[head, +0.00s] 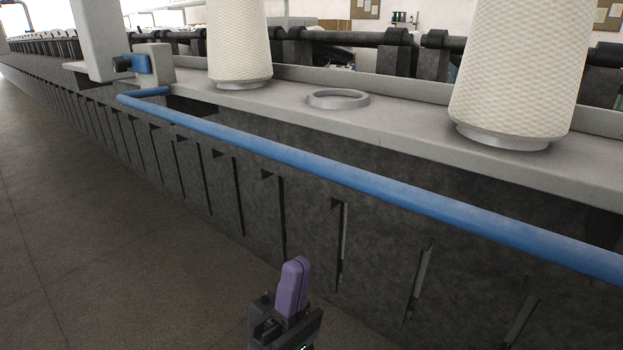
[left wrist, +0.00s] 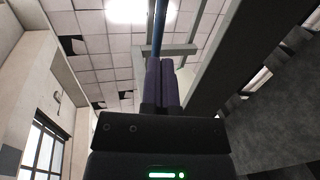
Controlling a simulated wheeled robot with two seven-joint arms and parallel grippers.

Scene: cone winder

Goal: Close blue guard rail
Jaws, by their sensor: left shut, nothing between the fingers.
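The blue guard rail (head: 330,173) is a long round bar along the front of the machine in the head view. It runs from a bend at the upper left to the right edge, in front of and slightly below the grey shelf. A blue bar, likely the same rail, shows above the fingers in the left wrist view (left wrist: 158,30). My left gripper (head: 294,272) has purple fingers pressed together, with nothing between them. It points up, below the rail in the picture and apart from it. The fingers also show in the left wrist view (left wrist: 160,78). My right gripper is not in view.
Two cream yarn cones (head: 240,45) (head: 520,70) stand on the grey shelf (head: 400,118), with an empty ring holder (head: 338,98) between them. A grey post and bracket (head: 153,65) stand at the rail's left end. The floor (head: 90,240) at left is clear.

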